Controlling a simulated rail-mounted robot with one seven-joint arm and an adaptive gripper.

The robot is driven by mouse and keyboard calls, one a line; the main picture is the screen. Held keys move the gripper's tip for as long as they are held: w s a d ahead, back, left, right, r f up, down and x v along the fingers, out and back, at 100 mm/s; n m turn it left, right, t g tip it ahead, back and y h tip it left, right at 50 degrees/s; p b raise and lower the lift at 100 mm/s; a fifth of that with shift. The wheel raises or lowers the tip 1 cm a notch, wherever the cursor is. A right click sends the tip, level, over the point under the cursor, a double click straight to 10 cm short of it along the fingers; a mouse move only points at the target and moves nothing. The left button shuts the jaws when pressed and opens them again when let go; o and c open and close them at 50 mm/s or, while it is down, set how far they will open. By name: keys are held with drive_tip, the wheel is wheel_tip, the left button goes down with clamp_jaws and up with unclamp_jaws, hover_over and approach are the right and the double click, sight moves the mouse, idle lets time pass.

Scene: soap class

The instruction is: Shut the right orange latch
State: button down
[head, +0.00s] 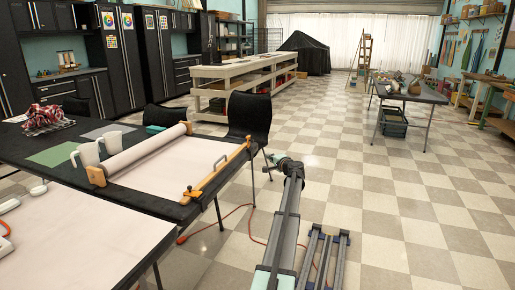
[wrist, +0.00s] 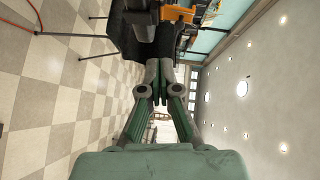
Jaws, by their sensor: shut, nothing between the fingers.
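A wooden bar (head: 218,168) with a dark handle lies across a pale sheet (head: 170,165) on the black table. Small orange pieces sit at its near end (head: 192,194) and far end (head: 247,144). I cannot tell which piece is the right orange latch, or its position. My gripper (head: 272,158) is right of the bar's far end, apart from it. In the wrist view my gripper (wrist: 160,98) is shut and empty. An orange part (wrist: 178,14) shows at the top there, beyond the fingertips and partly cut off.
A black chair (head: 249,117) stands behind the table near my gripper. A paler worktop (head: 85,240) is at front left.

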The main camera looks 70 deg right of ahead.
drive_tip(key=d+r+m+h, duration=0.2)
drive_tip(key=shift+s+d, duration=0.35)
drive_tip(key=shift+s, duration=0.05)
drive_tip(key=w+a+x, duration=0.2)
drive_tip(key=x, duration=1)
drive_tip(key=shift+w+d, duration=0.25)
drive_tip(key=shift+w, duration=0.05)
